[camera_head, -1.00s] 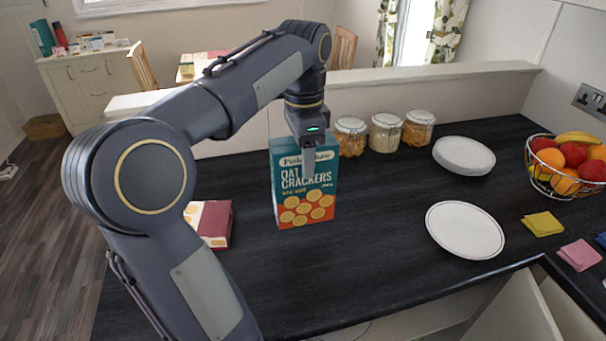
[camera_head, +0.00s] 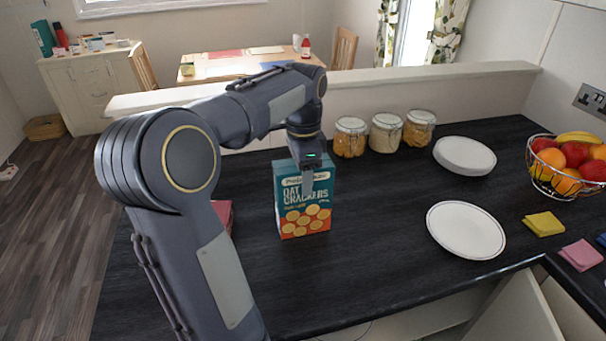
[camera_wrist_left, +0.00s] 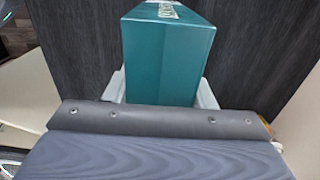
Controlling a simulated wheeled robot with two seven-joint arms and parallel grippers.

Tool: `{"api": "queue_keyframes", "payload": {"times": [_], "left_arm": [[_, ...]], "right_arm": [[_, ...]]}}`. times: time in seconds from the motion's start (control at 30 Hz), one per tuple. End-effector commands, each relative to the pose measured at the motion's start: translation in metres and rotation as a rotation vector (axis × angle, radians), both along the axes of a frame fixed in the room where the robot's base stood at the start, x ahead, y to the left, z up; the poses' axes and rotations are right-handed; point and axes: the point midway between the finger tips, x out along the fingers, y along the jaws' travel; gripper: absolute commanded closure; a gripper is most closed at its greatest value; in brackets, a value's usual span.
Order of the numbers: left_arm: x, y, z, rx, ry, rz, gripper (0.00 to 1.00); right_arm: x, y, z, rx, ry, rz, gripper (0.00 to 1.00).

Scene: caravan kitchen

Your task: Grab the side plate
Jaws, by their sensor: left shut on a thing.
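A round white plate (camera_head: 466,230) with a thin dark rim line lies alone on the dark counter, right of centre in the head view. A stack of white plates (camera_head: 464,155) stands behind it. My left gripper (camera_head: 308,183) is shut on a teal and orange oat crackers box (camera_head: 304,218), left of the plates and well apart from them. The wrist view shows the box (camera_wrist_left: 165,55) between the two pale fingers (camera_wrist_left: 160,92). The box is upright; I cannot tell whether its base touches the counter. My right gripper is not in view.
Several glass jars (camera_head: 386,133) stand behind the box along the low ledge. A wire fruit basket (camera_head: 567,167), a yellow cloth (camera_head: 543,224) and a pink cloth (camera_head: 581,255) are at the right. A red box (camera_head: 222,214) is partly hidden behind my arm. Counter between box and plate is clear.

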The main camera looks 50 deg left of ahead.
Motion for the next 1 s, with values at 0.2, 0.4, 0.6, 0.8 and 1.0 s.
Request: {"api": "queue_keyframes", "payload": {"times": [0.2,0.4,0.6,0.8,1.0], "left_arm": [[0.000,0.000,-0.002,0.000,0.000,0.000,0.31],[0.000,0.000,-0.002,0.000,0.000,0.000,0.28],[0.000,0.000,0.006,0.000,-0.001,0.000,0.28],[0.001,0.000,0.042,0.002,-0.005,-0.001,0.28],[0.001,0.000,0.086,0.002,-0.003,-0.001,0.28]], "right_arm": [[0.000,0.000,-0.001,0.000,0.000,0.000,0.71],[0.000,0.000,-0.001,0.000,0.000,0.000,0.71],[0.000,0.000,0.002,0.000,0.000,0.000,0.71],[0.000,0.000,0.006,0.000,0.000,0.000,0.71],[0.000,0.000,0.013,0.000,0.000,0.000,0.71]]}}
